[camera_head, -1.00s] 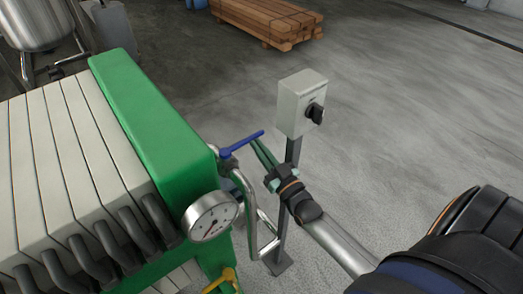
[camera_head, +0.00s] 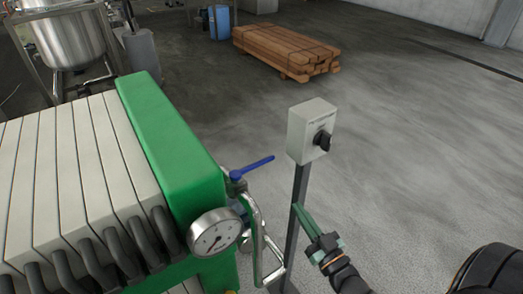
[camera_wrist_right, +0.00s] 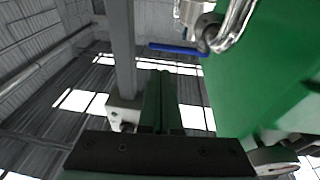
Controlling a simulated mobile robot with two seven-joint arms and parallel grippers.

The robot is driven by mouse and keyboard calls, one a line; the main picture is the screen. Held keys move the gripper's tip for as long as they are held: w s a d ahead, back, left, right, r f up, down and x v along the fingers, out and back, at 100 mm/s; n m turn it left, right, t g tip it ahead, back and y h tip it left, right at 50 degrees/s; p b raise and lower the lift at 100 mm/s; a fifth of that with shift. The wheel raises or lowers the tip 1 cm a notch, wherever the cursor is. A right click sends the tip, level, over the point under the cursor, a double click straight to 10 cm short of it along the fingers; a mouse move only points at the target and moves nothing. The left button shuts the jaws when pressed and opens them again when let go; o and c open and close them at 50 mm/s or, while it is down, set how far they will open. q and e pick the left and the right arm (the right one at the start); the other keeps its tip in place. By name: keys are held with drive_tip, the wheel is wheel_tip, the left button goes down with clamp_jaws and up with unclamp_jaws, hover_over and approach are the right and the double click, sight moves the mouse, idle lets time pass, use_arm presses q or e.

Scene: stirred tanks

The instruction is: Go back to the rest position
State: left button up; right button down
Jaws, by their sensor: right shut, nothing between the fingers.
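My right gripper (camera_head: 300,211) is shut and empty, with its green fingers close together. In the head view it is at the lower right, in front of or beside the grey post under the switch box, apart from the blue valve lever (camera_head: 252,168). In the right wrist view the shut fingers (camera_wrist_right: 161,80) point up the middle, and the blue lever (camera_wrist_right: 178,49) shows beyond them. Whether the fingers touch the post I cannot tell. My left gripper is not in view.
The green-framed plate press (camera_head: 178,140) with its pressure gauge (camera_head: 215,232) fills the left. A grey switch box (camera_head: 312,130) stands on a post. A steel tank (camera_head: 68,40) and stacked timber (camera_head: 287,50) are farther back. The floor at right is open.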

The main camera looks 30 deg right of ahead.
drive_tip(key=s+a+f+n+g+y+p, duration=0.2)
drive_tip(key=s+a+f+g+p, duration=0.6)
drive_tip(key=s+a+g, duration=0.3)
drive_tip(key=a, duration=0.3)
drive_tip(key=shift+f, duration=0.3)
